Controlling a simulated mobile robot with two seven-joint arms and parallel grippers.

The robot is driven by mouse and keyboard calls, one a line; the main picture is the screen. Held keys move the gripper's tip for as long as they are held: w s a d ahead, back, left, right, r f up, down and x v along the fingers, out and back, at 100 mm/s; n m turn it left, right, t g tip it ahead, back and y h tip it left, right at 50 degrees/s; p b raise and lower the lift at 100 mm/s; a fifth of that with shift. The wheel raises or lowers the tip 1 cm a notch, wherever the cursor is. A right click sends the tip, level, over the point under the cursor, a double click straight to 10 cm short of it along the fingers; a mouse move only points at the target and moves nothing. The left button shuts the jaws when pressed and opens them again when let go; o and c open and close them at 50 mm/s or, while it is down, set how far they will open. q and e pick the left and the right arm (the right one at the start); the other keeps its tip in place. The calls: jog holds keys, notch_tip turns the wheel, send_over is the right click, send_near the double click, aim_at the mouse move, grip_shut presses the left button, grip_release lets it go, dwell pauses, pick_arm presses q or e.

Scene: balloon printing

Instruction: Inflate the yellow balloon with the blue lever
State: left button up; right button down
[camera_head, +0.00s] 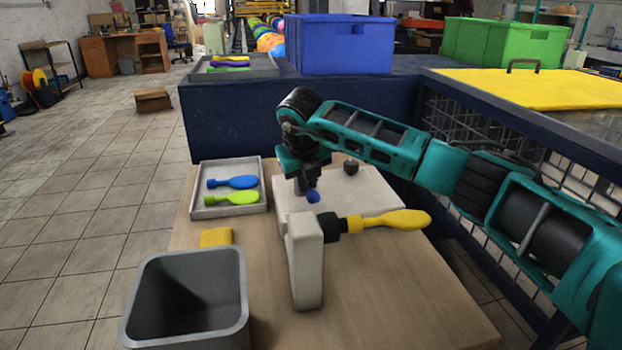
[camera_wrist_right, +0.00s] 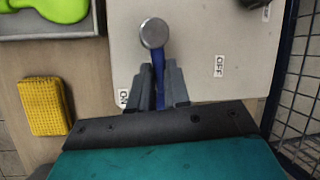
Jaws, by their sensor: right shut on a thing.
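The yellow balloon (camera_head: 390,220) is fitted on the black nozzle (camera_head: 338,228) of the white machine (camera_head: 306,270). It sticks out to the right, thin and slack. My right gripper (camera_head: 308,186) is over the machine's flat top, shut on the blue lever (camera_head: 313,196). In the right wrist view the lever (camera_wrist_right: 158,66) runs from a round grey metal piece (camera_wrist_right: 154,33) down between the fingers (camera_wrist_right: 160,88). The ON label (camera_wrist_right: 122,98) is just left of the fingers, and the OFF label (camera_wrist_right: 219,66) is farther right. My left gripper is not in view.
A grey tray (camera_head: 229,215) holds a blue balloon (camera_head: 232,182) and a lime one (camera_head: 231,198). A yellow sponge (camera_head: 215,238) and a grey bin (camera_head: 187,300) are at the front left. A black knob (camera_head: 350,167) is on the machine top. A wire fence (camera_head: 470,190) borders the table's right.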

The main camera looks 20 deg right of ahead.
jog(key=shift+w+a+m+g+h, duration=0.15)
jog(key=shift+a+m+g+h, duration=0.25)
jog(key=shift+m, duration=0.5)
jog(key=c, duration=1.1)
grip_release()
jog(key=shift+r, duration=0.15)
